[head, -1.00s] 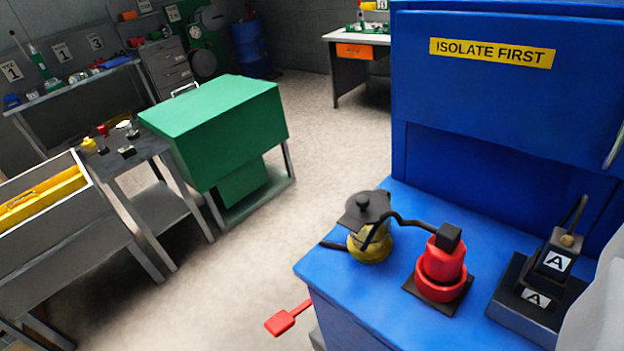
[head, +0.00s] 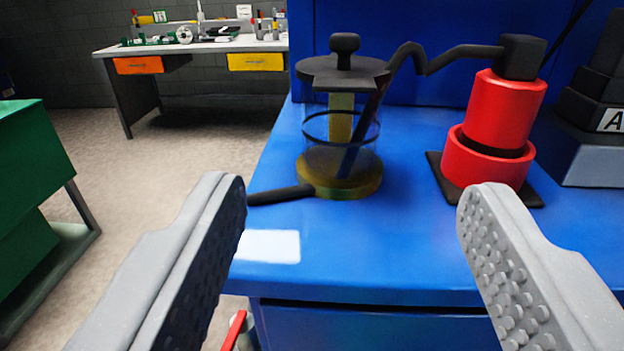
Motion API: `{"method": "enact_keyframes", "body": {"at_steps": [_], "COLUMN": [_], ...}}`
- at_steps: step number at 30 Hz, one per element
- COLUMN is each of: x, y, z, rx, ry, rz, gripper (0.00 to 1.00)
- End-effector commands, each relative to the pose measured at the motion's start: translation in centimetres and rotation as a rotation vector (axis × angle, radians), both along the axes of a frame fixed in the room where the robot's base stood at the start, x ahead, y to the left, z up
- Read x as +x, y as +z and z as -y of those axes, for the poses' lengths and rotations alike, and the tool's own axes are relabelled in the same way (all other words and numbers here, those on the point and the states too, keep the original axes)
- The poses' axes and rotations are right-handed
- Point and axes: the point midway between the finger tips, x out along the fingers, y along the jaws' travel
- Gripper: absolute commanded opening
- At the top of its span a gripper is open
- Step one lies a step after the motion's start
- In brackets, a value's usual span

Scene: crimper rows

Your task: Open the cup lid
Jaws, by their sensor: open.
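A clear cup (head: 341,150) with a brass-coloured base stands upright on the blue bench top (head: 410,235). A dark lid (head: 343,72) with a round knob (head: 344,43) covers its top. A black handle (head: 281,195) sticks out low to the left of the cup. Neither jaw appears to touch the cup or lid.
The red cylinder unit (head: 500,130) stands on a dark plate right of the cup. A black block marked A (head: 590,115) is at the far right. A blue cabinet wall (head: 420,30) rises behind. A green cabinet (head: 30,180) and clear floor (head: 160,170) are left.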

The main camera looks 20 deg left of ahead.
Motion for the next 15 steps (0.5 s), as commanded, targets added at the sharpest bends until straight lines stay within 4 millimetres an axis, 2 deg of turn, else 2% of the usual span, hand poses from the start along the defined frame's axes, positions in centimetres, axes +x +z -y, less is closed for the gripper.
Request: {"method": "enact_keyframes", "body": {"at_steps": [5, 15], "x": [0.6, 6.3], "y": [-0.4, -0.5], "z": [-0.2, -1.5], "rx": [-0.013, -0.013], "ry": [-0.007, -0.007], "rz": [0.005, 0.004], "gripper": [0.58, 0.58]}}
